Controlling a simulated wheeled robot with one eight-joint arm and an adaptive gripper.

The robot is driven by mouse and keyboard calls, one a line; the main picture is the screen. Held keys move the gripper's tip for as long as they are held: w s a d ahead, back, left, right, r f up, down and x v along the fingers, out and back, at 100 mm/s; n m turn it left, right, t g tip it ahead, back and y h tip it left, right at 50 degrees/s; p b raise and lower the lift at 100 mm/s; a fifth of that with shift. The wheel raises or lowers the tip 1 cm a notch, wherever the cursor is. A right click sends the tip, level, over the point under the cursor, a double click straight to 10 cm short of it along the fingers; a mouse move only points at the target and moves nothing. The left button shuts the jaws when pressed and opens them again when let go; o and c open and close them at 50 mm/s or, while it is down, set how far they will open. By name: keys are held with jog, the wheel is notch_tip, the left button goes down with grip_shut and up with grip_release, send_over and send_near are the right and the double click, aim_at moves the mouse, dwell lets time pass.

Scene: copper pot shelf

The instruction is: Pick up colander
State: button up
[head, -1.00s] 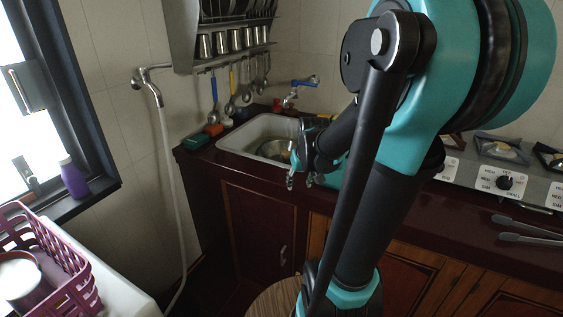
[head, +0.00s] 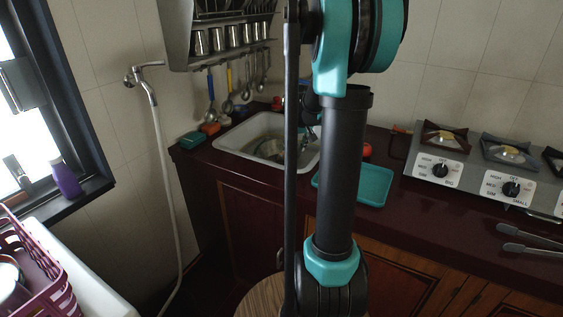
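A round metal bowl-like thing (head: 271,149), which looks like the colander, lies inside the white sink (head: 232,137). Its holes are too small to make out, and my arm covers the right part of the sink. My gripper (head: 306,140) is mostly hidden behind my own arm links, at the right side of the sink. Only a small part of it shows, so its fingers and any contact with the colander cannot be made out.
A teal tray (head: 372,184) lies on the dark red counter right of the sink. The stove (head: 455,178) and tongs (head: 530,240) are further right. A steel rack (head: 178,40) with cups and hanging ladles is above. A pink basket (head: 62,292) stands lower left.

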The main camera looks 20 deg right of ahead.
aim_at(291, 165)
jog(key=x, duration=1.4)
jog(key=shift+d, duration=0.1)
grip_shut()
jog(key=shift+r, duration=0.1)
